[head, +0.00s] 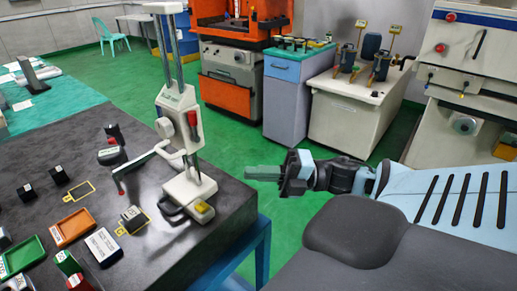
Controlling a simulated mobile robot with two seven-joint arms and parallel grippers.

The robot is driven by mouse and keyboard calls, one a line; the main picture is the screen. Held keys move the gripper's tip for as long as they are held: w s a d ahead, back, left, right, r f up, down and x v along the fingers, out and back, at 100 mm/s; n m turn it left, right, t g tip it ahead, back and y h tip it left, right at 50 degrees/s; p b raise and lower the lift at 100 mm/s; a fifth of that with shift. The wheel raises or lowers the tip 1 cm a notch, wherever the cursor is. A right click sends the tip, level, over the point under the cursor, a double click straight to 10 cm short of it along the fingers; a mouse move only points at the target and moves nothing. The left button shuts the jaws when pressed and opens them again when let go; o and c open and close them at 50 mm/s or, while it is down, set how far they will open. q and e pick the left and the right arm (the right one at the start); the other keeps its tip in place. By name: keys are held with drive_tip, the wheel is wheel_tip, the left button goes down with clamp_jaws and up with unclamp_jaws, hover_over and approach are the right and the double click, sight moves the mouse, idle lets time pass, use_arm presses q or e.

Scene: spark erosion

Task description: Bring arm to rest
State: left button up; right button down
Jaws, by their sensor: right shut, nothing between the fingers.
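My right gripper (262,173) reaches in from the right on my arm, with its fingers pointing left. It is shut and empty. It hangs over the green floor, apart from the dark table (90,140) and to the right of the height gauge. My left gripper does not show in the head view.
A height gauge (190,135) stands upright near the table's right edge. An orange tray (71,226), a green tray (22,258), a white box (103,246) and small dark blocks lie on the table. A blue-grey cabinet (286,95) and a pump unit (345,105) stand behind.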

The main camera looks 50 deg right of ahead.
drive_tip(key=shift+f, duration=0.1)
drive_tip(key=s+d+f+m+t+h+p, duration=0.1)
drive_tip(key=s+f+m+h, duration=0.2)
drive_tip(key=f+m+h, duration=0.5)
drive_tip(key=s+f+m+t+h, duration=0.2)
drive_tip(key=s+f+m+h, duration=0.1)
drive_tip(key=f+m, duration=0.85)
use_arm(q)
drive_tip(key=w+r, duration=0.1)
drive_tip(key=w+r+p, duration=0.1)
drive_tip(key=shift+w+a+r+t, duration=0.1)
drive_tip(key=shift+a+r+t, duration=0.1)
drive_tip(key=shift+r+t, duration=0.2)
use_arm(e)
drive_tip(key=s+a+f+m+g+h, duration=0.2)
drive_tip(key=s+a+f+m+g, duration=0.5)
drive_tip(key=s+a+f, duration=0.7)
wheel_tip(320, 180, down, 4)
drive_tip(key=shift+a+r+m, duration=0.25)
drive_tip(key=shift+a+m, duration=0.2)
drive_tip(key=shift+m, duration=0.2)
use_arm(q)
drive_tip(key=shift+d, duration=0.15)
